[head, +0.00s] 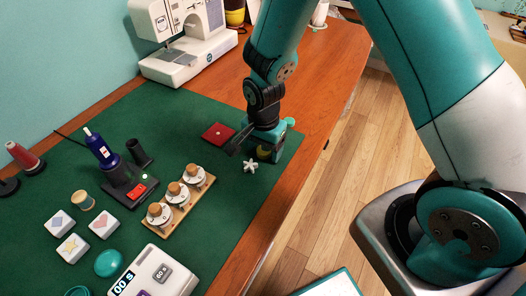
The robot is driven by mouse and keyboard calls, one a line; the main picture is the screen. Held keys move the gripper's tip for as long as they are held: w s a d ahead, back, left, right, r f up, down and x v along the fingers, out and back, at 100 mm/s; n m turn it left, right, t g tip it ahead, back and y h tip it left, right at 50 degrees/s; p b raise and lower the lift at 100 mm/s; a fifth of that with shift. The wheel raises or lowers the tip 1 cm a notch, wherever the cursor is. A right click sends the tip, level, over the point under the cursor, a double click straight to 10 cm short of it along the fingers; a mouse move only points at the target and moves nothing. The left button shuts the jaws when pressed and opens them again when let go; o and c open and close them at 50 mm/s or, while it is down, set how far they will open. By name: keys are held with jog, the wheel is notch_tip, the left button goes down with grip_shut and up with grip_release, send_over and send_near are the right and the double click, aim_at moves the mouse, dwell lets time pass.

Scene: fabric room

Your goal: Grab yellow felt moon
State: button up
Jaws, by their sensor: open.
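The yellow felt moon (264,154) is a small yellow patch on the green mat, right under my gripper, and is partly hidden by it. My gripper (258,146) points down over it, open, with a dark finger to the left. I cannot tell whether the fingers touch the moon or the mat.
A white flower-shaped piece (250,166) lies just in front of my gripper, and a dark red square (218,133) lies to its left. A sewing machine (180,50) stands at the back. The table's right edge is close.

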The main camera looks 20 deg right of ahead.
jog(key=c, duration=1)
jog(key=shift+r, duration=0.1)
